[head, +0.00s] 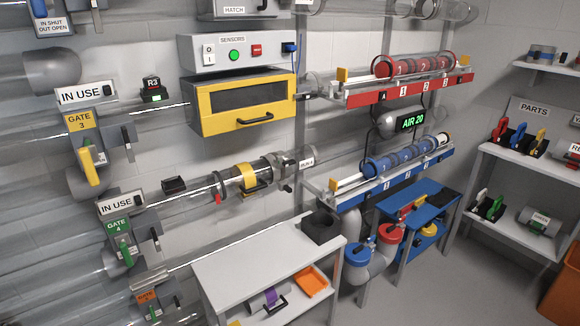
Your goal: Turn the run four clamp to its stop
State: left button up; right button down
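The run four tube (225,187) is clear and slopes up to the right from the gate 4 box (118,228). A grey ringed collar (274,165) sits near its right end, beside a small label (306,163) that seems to read RUN 4. A yellow band with a dark base (247,177) is on the tube left of the collar. A small red tab (218,198) hangs below a grey ring further left. I cannot tell for sure which of these is the clamp or how far it is turned. Neither gripper shows.
A white bench (240,262) stands below the tube, with a dark block (320,227) on top. A yellow cabinet (243,104) is on the wall above. Red (400,88) and blue (390,178) racks are at right, with a blue table (415,200) below.

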aim_at(286, 162)
jog(key=i+u, duration=0.35)
jog(key=u, duration=0.15)
jog(key=i+l+u, duration=0.2)
jog(key=i+u, duration=0.15)
jog(key=u, duration=0.15)
